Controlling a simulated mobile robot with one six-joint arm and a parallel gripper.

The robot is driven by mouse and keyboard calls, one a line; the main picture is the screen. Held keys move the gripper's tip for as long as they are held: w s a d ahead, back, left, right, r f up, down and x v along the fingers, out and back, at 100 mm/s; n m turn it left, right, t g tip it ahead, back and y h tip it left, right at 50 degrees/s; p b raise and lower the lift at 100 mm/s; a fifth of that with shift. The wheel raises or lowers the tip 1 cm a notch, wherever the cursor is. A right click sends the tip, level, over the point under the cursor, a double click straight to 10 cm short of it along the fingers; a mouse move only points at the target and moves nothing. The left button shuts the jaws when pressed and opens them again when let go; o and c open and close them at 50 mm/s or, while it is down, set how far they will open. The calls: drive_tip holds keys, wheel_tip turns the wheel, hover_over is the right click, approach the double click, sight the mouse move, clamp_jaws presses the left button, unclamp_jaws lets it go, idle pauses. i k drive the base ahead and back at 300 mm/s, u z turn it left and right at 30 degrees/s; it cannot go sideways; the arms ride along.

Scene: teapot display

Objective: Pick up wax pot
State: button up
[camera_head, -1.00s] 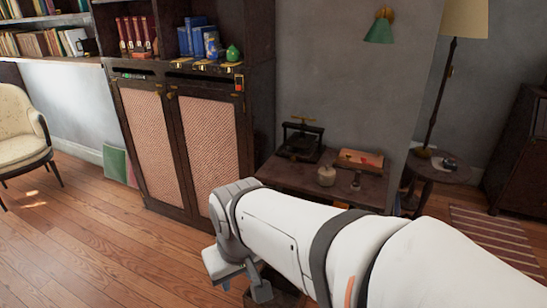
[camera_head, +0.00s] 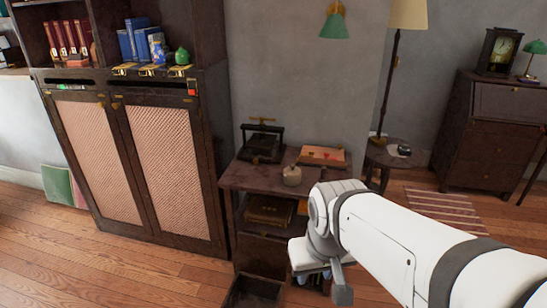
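A small round cream pot (camera_head: 292,175), which looks like the wax pot, stands upright on top of a small dark wooden table (camera_head: 250,180). My white arm reaches in from the lower right. My gripper (camera_head: 314,277) hangs at its end, in front of the table and below the level of its top, apart from the pot. The fingers are small and partly hidden by the wrist, so I cannot tell whether they are open or shut.
A dark press (camera_head: 262,142) stands behind the pot and a reddish box (camera_head: 323,156) lies to its right. A tall cabinet (camera_head: 215,140) borders the table on the left. An open drawer or box (camera_head: 252,292) sits low in front. Wooden floor is free at the left front.

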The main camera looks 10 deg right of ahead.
sight(291, 181)
drive_tip(key=u, duration=0.05)
drive_tip(key=i, duration=1)
drive_tip(key=z, duration=0.05)
